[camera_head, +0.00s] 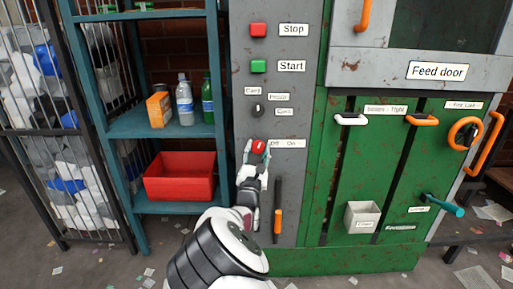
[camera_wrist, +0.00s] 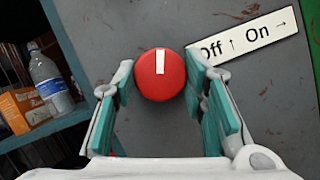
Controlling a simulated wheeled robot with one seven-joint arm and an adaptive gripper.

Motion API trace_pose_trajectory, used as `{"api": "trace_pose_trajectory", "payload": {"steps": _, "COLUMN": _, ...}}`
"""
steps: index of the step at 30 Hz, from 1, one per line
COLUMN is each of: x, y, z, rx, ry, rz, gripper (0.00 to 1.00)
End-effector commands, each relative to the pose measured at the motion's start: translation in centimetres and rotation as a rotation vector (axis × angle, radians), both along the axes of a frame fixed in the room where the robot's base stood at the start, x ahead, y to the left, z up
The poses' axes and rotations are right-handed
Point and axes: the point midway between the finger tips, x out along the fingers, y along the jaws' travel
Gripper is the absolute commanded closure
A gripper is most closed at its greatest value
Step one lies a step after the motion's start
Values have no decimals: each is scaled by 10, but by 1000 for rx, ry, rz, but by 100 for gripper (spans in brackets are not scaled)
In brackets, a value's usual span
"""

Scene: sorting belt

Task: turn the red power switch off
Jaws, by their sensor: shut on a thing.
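The red power switch (camera_head: 259,146) is a round knob on the grey control panel, beside a label (camera_head: 288,144) reading Off and On. In the wrist view the red knob (camera_wrist: 160,75) has a white mark at its upper edge, pointing nearly straight up in the picture. The label (camera_wrist: 248,42) there shows an up arrow after Off and a right arrow after On. My gripper (camera_head: 256,150) is at the switch, and in the wrist view its teal-padded fingers (camera_wrist: 160,84) are shut on the knob from both sides.
Above the switch are a black selector knob (camera_head: 257,110), a green Start button (camera_head: 258,66) and a red Stop button (camera_head: 258,30). A dark handle with an orange end (camera_head: 278,222) hangs below right. A shelf with a red bin (camera_head: 180,190) stands left.

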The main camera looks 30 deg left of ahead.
Motion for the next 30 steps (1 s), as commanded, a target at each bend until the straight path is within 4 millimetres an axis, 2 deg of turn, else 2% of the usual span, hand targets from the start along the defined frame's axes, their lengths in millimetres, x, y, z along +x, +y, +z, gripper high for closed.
{"api": "trace_pose_trajectory", "payload": {"steps": 6, "x": 0, "y": -1, "z": -1, "rx": -158, "ry": -91, "rz": 0, "gripper": 89}}
{"api": "trace_pose_trajectory", "payload": {"steps": 15, "x": 0, "y": -2, "z": -2, "rx": -298, "ry": -177, "rz": 0, "gripper": 89}}
{"api": "trace_pose_trajectory", "payload": {"steps": 30, "x": 1, "y": -2, "z": -3, "rx": -356, "ry": -212, "rz": 1, "gripper": 89}}
